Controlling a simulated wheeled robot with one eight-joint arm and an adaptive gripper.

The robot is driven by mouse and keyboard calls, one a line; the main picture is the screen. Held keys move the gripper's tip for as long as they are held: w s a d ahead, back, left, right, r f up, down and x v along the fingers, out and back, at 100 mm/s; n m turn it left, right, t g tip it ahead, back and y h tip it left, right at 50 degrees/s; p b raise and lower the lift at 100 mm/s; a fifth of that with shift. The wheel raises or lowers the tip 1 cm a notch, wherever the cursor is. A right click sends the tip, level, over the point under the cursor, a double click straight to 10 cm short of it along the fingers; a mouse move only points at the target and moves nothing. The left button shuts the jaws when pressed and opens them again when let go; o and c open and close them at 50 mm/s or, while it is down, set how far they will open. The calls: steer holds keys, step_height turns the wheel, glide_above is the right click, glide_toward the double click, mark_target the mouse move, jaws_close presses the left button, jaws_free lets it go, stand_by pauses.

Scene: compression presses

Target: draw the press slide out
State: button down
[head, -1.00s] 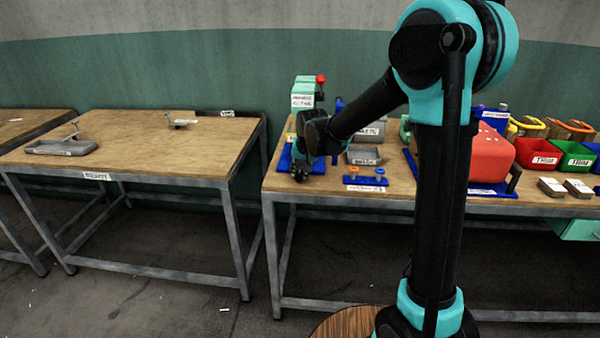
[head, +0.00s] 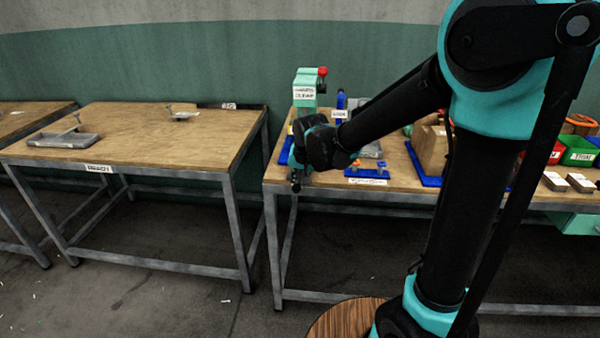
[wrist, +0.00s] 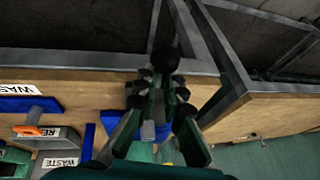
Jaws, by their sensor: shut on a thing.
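The teal press (head: 305,88) with a red knob on top and a white label stands at the left end of the right bench. Its blue base (head: 284,150) shows partly behind my gripper (head: 296,184), which is at the bench's front edge. In the wrist view my gripper (wrist: 157,90) is shut, with a dark round knob (wrist: 165,60) just beyond the fingertips. I take this for the press slide's handle. The slide's body is mostly hidden by my gripper; a blue part (wrist: 153,131) shows behind the fingers.
The left bench (head: 140,140) holds a grey tray (head: 62,140). A floor gap separates the benches.

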steer(key=shift+s+f, duration=0.1)
steer(key=shift+s, duration=0.25)
steer(key=c, duration=1.4)
jaws_free()
steer(key=shift+s, duration=0.15)
steer(key=shift+o, duration=0.2)
steer(key=shift+r, duration=0.2)
steer(key=v, duration=1.1)
steer(key=shift+r, duration=0.3)
steer(key=shift+s, duration=0.1)
steer(key=s+d+f, duration=0.4)
steer(key=d+f, duration=0.2)
steer(key=d, duration=0.2)
steer(key=s+d+f+h, duration=0.1)
steer(key=s+d+f, duration=0.4)
steer(key=d, duration=0.3)
steer(key=s+d+f+h, duration=0.1)
steer(key=s+d+f, duration=0.3)
steer(key=d+f, duration=0.3)
steer(key=shift+s+d+n, duration=0.25)
steer(key=shift+d+n, duration=0.15)
steer(key=shift+d, duration=0.1)
